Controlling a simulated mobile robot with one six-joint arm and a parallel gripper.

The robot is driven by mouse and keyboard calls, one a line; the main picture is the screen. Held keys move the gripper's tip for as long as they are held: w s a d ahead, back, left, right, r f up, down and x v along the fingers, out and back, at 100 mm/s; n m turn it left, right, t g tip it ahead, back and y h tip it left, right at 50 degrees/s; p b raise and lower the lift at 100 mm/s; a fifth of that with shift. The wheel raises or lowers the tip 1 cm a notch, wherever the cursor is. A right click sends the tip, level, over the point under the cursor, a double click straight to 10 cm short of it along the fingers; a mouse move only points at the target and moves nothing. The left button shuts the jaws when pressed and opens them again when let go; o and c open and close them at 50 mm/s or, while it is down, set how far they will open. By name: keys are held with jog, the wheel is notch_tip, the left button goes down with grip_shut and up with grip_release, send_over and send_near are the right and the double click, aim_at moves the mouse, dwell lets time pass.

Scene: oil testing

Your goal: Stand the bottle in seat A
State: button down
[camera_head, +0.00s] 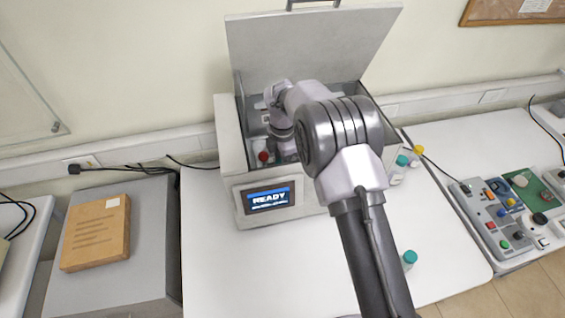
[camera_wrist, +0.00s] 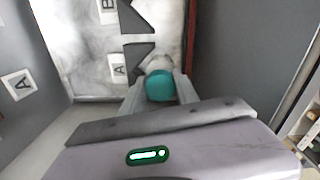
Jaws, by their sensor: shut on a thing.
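The bottle has a teal cap (camera_wrist: 160,87) and sits between the two fingers of my gripper (camera_wrist: 160,92) in the wrist view. The gripper is shut on it. Its body is mostly hidden behind the cap. Pale seat surfaces lie just beyond it, with an "A" label (camera_wrist: 118,69) close by to the left and a "B" label (camera_wrist: 107,10) farther up. I cannot tell whether the bottle's base touches a seat. In the head view my arm reaches into the open tester (camera_head: 229,135), and the bottle is not clearly visible there.
The tester's lid (camera_head: 310,45) stands open and its screen (camera_head: 268,199) reads READY. Bottles with teal caps (camera_head: 402,160) (camera_head: 410,257) and a yellow cap (camera_head: 418,149) stand on the table to the right. A control panel (camera_head: 497,215) lies farther right. The table's front left is clear.

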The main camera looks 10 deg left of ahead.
jog(key=shift+w, duration=0.15)
jog(key=c, duration=1.4)
grip_release()
jog(key=shift+f, duration=0.1)
jog(key=o, duration=0.5)
